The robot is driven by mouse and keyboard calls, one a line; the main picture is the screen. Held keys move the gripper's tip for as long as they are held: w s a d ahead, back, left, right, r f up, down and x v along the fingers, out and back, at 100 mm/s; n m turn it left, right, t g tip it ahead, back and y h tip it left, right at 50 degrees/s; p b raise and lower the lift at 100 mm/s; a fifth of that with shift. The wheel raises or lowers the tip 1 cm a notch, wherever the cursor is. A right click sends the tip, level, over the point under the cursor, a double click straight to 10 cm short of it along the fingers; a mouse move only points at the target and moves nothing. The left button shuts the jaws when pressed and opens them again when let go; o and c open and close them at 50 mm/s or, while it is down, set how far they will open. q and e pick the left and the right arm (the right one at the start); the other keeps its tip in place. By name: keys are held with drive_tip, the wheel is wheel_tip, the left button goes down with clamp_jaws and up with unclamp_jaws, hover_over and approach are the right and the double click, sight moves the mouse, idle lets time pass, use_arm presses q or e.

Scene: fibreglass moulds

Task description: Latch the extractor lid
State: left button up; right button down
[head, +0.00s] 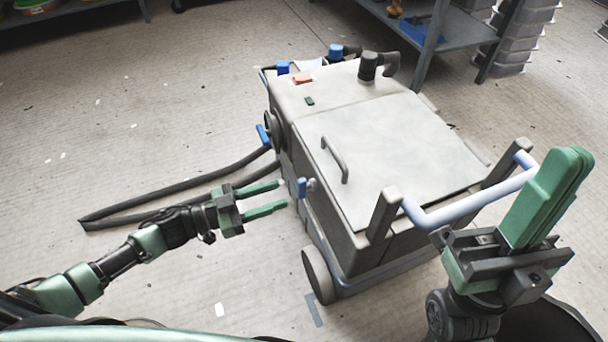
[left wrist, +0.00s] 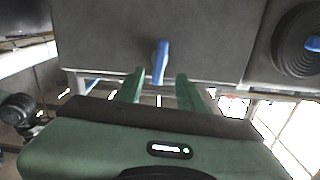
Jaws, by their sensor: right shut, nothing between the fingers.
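The extractor is a grey wheeled box whose pale flat lid (head: 380,150) lies down on its top, with a grey handle (head: 336,160). A small blue latch (head: 302,187) sits on the extractor's left side below the lid edge; it also shows in the left wrist view (left wrist: 161,62), hanging upright on the dark side panel. My left gripper (head: 284,195) is open, its green fingers pointing at the latch from the left. In the left wrist view the latch lies ahead, between the lines of the two fingertips (left wrist: 162,80), with nothing held. My right gripper (head: 572,155) is shut and empty, raised at the right.
A pale blue push handle (head: 470,205) spans two posts at the extractor's near end, close to my right gripper. A dark hose (head: 180,183) loops on the floor at left. A blue lever (head: 263,136) sits at the hose port. Shelving (head: 440,45) stands behind.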

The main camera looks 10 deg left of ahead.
sight(298, 188)
use_arm(q)
drive_tip(key=b+x, duration=0.2)
drive_tip(key=x, duration=0.5)
drive_tip(key=shift+w+d, duration=0.1)
drive_tip(key=shift+d, duration=0.2)
clamp_jaws()
